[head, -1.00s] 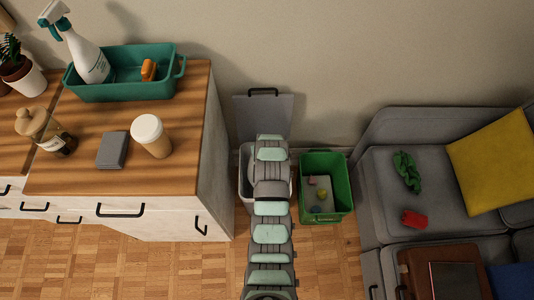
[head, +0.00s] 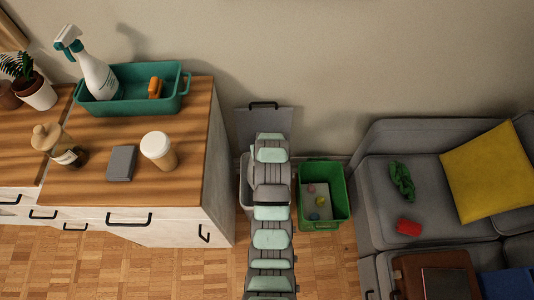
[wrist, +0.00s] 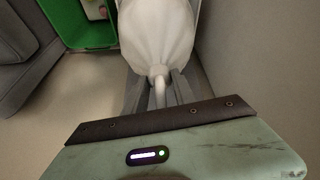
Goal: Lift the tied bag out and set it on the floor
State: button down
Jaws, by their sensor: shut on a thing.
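The white tied bag (wrist: 157,40) fills the top middle of the wrist view, with its twisted neck (wrist: 159,80) toward me. My gripper (wrist: 158,88) is shut on that neck, one grey finger on each side. Pale walls of the bin (wrist: 199,8) show beside the bag's far part; I cannot tell how deep the bag sits in it. In the head view the grey bin (head: 244,182) stands between the cabinet and the green bin, its lid (head: 263,127) raised against the wall. My arm covers most of the bin there, and hides the bag and my gripper.
The green bin (head: 346,207), with several small things inside, stands close right of the grey bin. The wooden-topped cabinet (head: 190,180) is close on the left. The grey sofa (head: 385,150) is on the right. Bare parquet floor (head: 325,262) lies in front.

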jog(key=shift+r+p, duration=2.9)
jog(key=shift+r, duration=3.2)
